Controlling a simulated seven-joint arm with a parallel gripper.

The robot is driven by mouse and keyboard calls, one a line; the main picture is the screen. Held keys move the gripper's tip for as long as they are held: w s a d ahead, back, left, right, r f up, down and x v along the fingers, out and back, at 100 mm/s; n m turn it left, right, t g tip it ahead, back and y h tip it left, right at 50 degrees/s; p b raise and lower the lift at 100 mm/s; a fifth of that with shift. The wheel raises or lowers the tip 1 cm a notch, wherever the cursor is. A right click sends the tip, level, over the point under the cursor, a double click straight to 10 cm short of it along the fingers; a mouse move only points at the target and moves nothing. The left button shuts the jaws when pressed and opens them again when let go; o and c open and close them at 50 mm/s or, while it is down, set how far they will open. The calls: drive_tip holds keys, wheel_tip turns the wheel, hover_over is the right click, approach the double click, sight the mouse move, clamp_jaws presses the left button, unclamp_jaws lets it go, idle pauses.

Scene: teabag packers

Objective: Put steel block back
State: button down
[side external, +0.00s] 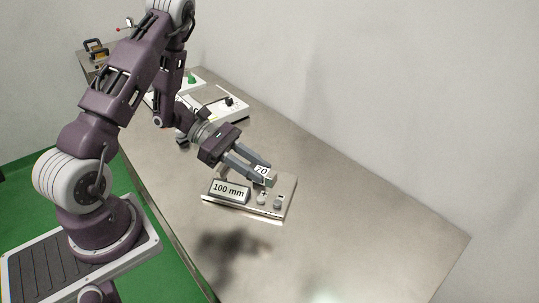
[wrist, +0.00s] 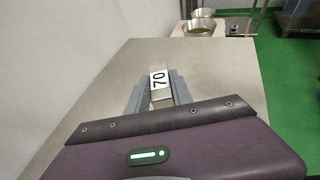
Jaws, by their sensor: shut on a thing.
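A steel block (side external: 265,180) with a white "70" label is held between the fingertips of my gripper (side external: 259,174). In the wrist view the block (wrist: 160,84) sits between the two grey fingers of my gripper (wrist: 158,95), its "70" label facing the camera. In the side view the block appears over a light metal stand (side external: 286,190); I cannot tell whether it touches it. The stand carries a "100 mm" labelled block (side external: 229,191) at its left and small round knobs (side external: 277,202) at its front right.
Behind my arm on the steel table (side external: 370,230) are a white tray-like fixture (side external: 232,108) and a green piece (side external: 191,77). Metal bowls (wrist: 199,27) stand at the far end in the wrist view. The table's right part is clear; a wall runs behind it.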

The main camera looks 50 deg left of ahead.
sight(224, 240)
drive_tip(key=s+d+f+m+g+h, duration=0.1)
drive_tip(key=s+f+m+g, duration=0.45)
drive_tip(key=s, duration=0.65)
drive_tip(key=shift+n, duration=0.25)
drive_tip(key=shift+w+d+f, duration=0.1)
drive_tip(key=shift+f, duration=1.75)
drive_tip(key=shift+w+f, duration=0.1)
drive_tip(key=shift+f, duration=1.75)
drive_tip(key=shift+f, duration=0.55)
drive_tip(key=c, duration=1)
unclamp_jaws()
drive_tip(key=shift+c, duration=0.2)
